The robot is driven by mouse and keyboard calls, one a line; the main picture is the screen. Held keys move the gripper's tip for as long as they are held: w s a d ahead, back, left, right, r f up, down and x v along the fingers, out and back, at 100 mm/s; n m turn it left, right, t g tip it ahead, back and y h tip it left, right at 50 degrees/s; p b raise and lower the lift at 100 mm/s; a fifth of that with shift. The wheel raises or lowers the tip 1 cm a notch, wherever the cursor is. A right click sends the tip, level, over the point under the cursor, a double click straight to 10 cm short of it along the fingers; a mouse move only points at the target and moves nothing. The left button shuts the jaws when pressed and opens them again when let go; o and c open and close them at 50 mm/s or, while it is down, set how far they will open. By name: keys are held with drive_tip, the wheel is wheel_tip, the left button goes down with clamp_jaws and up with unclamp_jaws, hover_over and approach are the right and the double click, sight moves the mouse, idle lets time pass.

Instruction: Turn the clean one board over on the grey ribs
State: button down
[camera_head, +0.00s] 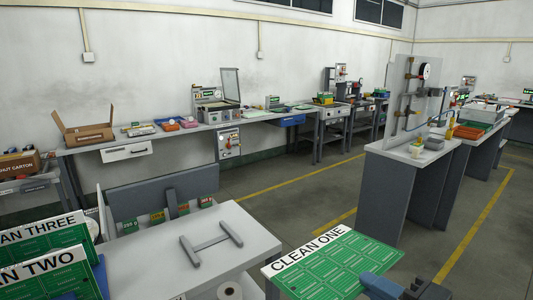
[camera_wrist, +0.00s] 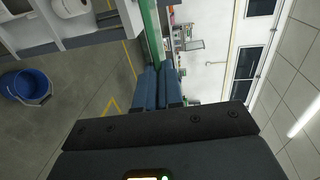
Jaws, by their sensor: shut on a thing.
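The clean one board (camera_head: 335,265) is a green circuit panel with a white strip reading "CLEAN ONE", its printed face showing. It is off the table, to the right of the table's edge in the head view. My gripper (camera_head: 372,281) is shut on its near right edge. In the wrist view the blue fingers (camera_wrist: 158,82) pinch the board, which shows edge-on as a thin green strip (camera_wrist: 152,32). The grey ribs (camera_head: 211,243) are two short bars joined by a crossbar, lying empty on the light grey table (camera_head: 165,262).
The clean two board (camera_head: 50,278) and clean three board (camera_head: 45,240) stand tilted at the table's left. A grey raised panel (camera_head: 163,194) and small cards line the table's back. A blue bucket (camera_wrist: 25,87) stands on the floor.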

wheel_tip(320, 180, down, 14)
drive_tip(key=w+m+t+h, duration=0.1)
drive_tip(key=m+t+h, duration=0.1)
drive_tip(key=m+h, duration=0.25)
drive_tip(key=s+d+f+m+h, duration=0.1)
drive_tip(key=s+f+h, duration=0.1)
drive_tip(key=f, duration=0.3)
drive_tip(key=s+d+f+m+t+h, duration=0.1)
drive_tip(key=s+f+h, duration=0.1)
drive_tip(key=f, duration=0.4)
drive_tip(key=shift+s+d+h, duration=0.35)
drive_tip(key=shift+s, duration=0.2)
drive_tip(key=shift+m, duration=0.25)
